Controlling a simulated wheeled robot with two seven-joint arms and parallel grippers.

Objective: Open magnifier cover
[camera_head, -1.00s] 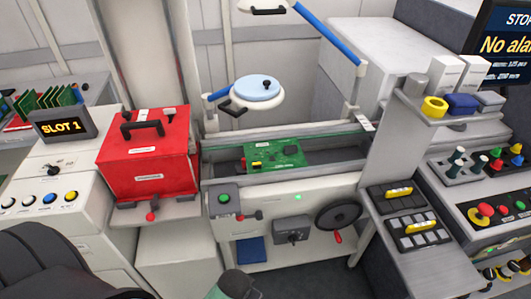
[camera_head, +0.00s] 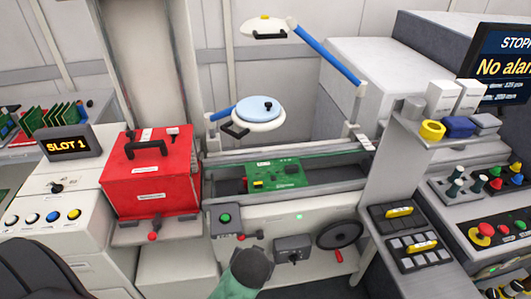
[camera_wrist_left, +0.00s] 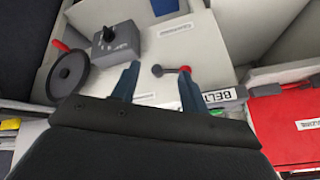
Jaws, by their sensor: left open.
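The magnifier (camera_head: 258,121) is a round white head with a dark handle (camera_head: 234,130) at its left front, hanging above the machine's bed. My left gripper (camera_wrist_left: 158,85) is open and empty in the left wrist view, in front of the machine's front panel and well apart from the magnifier. A green and dark part of my arm (camera_head: 247,272) shows at the bottom of the head view. My right gripper is not visible.
A green circuit board (camera_head: 277,173) lies in the bed below the magnifier. A red box (camera_head: 150,180) stands left. A lamp (camera_head: 268,27) and blue arm (camera_head: 325,53) are above. The handwheel (camera_head: 340,234) and knob box (camera_head: 293,248) protrude from the front panel.

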